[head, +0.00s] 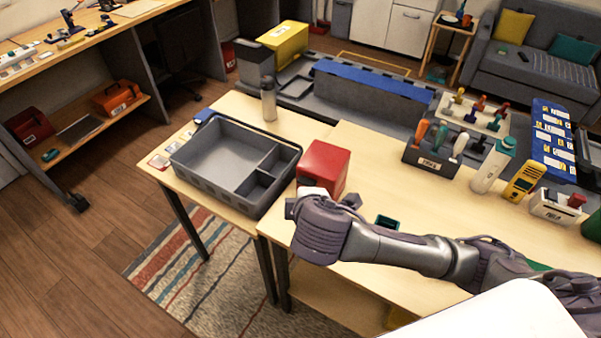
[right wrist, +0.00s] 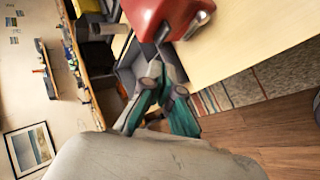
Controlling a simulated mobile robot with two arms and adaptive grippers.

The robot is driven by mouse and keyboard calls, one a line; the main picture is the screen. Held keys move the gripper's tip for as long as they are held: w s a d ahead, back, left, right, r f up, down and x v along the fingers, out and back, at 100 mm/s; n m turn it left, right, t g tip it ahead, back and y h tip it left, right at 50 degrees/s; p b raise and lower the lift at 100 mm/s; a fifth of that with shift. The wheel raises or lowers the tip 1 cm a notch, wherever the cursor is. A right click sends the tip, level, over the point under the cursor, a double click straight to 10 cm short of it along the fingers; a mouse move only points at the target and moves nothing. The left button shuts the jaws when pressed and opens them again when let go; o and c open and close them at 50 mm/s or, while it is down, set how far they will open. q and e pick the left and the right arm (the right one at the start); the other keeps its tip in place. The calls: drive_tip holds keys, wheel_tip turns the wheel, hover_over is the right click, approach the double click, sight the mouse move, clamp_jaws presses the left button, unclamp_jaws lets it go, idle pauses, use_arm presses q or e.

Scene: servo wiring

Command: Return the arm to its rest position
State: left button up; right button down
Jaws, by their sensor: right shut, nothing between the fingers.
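My right arm (head: 400,250) reaches in from the right of the head view, over the front of the light wooden table (head: 400,170). Its wrist end hangs just in front of a red box (head: 322,168), and its fingers are hidden there. In the right wrist view my right gripper (right wrist: 166,82) has its teal-and-grey fingers shut with nothing between them. A red object, which looks like the same box (right wrist: 155,14), is just beyond the fingertips; I cannot tell whether they touch. My left gripper is in neither view.
A grey divided tray (head: 215,165) stands left of the red box and looks empty. A small dark teal item (head: 386,222) lies beside my arm. A screwdriver holder (head: 430,165), a white bottle (head: 493,166) and a yellow meter (head: 524,181) crowd the right side.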

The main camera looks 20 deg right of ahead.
drive_tip(key=s+d+f+m+g+y, duration=0.1)
drive_tip(key=s+d+f+m+g, duration=0.2)
drive_tip(key=s+f+m, duration=0.5)
drive_tip(key=s+d+f+m+g+y, duration=0.1)
drive_tip(key=s+d+f+m+g, duration=0.25)
drive_tip(key=s, duration=0.85)
wheel_tip(320, 180, down, 28)
drive_tip(key=b, duration=0.3)
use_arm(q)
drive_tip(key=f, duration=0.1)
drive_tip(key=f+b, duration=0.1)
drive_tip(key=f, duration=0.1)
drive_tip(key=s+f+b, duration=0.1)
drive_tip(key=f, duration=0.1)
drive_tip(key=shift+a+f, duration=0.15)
use_arm(e)
drive_tip(key=s+d+f+g, duration=0.2)
drive_tip(key=s+f, duration=1.6)
drive_tip(key=f, duration=0.2)
drive_tip(key=shift+d+f, duration=0.3)
drive_tip(key=c, duration=1.9)
unclamp_jaws()
drive_tip(key=shift+s, duration=0.1)
